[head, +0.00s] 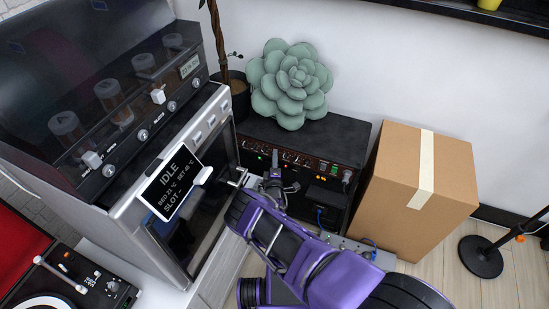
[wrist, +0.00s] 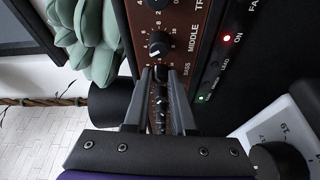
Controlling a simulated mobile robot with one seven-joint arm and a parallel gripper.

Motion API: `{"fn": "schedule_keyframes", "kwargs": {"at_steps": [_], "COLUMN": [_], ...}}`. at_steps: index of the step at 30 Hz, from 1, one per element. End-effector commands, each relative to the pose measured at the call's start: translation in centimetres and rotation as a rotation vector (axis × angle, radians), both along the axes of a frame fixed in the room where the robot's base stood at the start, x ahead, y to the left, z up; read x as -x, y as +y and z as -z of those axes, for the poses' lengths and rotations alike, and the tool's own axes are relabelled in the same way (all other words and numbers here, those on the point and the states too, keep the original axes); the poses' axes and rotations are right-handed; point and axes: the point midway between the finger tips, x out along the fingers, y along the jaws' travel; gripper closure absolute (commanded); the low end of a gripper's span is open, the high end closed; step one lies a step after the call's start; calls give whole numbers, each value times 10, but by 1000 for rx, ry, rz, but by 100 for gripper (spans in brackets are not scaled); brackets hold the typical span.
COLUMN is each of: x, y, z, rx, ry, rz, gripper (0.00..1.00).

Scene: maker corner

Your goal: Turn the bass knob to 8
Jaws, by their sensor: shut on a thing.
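The black amplifier (head: 325,137) stands against the wall, its brown control panel (head: 292,159) facing me with a row of small knobs. In the wrist view the labels MIDDLE and BASS read sideways on the panel. My gripper (wrist: 160,74) is at the panel, its two fingers shut on the small bass knob (wrist: 161,72) beside the BASS label. The fingers hide most of that knob, so its pointer and number cannot be read. The middle knob (wrist: 159,45) sits just beyond the fingertips. In the head view my gripper (head: 273,178) reaches the panel front.
A green succulent cushion (head: 290,83) sits on the amplifier. A cardboard box (head: 420,185) stands to its right. A large machine with a tilted IDLE screen (head: 172,183) stands close on the left.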

Motion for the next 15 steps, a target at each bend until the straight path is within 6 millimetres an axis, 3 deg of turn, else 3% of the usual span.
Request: {"fn": "schedule_keyframes", "kwargs": {"at_steps": [15], "x": [-1], "y": [-1], "z": [3], "rx": [-334], "ry": [-139], "rz": [3], "gripper": [100]}}
